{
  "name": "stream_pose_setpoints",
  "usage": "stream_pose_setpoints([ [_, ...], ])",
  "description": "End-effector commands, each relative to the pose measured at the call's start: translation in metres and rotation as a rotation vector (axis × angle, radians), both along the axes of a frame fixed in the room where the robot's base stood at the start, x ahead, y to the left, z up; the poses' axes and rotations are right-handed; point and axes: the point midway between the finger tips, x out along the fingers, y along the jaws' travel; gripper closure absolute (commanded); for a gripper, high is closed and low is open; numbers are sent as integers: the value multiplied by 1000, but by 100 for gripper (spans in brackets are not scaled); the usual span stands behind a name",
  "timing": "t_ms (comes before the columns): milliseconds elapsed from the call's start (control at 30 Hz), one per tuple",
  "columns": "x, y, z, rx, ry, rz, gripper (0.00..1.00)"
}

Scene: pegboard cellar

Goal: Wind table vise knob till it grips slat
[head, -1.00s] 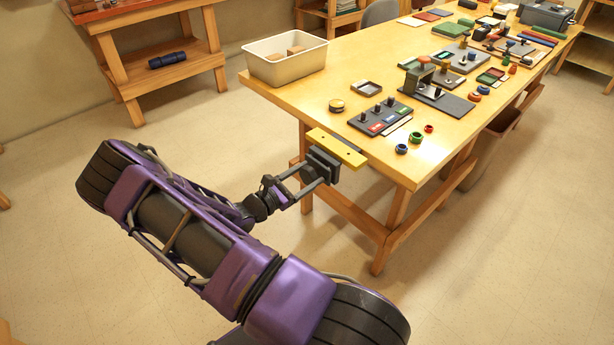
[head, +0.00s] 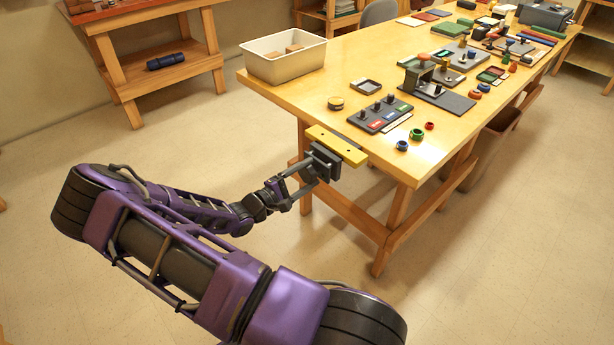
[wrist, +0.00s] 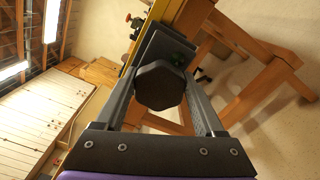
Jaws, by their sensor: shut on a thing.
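The table vise (head: 326,161) is a dark block with plates at the table's near edge. A yellow bar with small dark holes, which looks like the slat (head: 335,145), lies along the edge against the vise; whether it is clamped I cannot tell. In the wrist view the dark, many-sided vise knob (wrist: 160,86) sits between my two fingers, with the vise plate (wrist: 157,45) behind it and the yellow slat (wrist: 192,14) beyond. My gripper (head: 306,177) is shut on the knob from the front, and it also shows in the wrist view. The vise screw is hidden behind the knob.
The wooden table (head: 300,100) holds a white bin (head: 284,56), a grey peg board (head: 380,114), small coloured rings (head: 417,134) and several tools farther back. Table legs and a brace (head: 345,205) stand below the vise. The floor around my arm is open.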

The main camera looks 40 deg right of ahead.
Motion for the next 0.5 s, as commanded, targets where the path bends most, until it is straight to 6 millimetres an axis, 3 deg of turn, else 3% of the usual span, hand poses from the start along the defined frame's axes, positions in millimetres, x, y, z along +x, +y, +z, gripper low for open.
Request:
stream_pose_setpoints([
  [500,0,1,-5,38,-488,2,84],
])
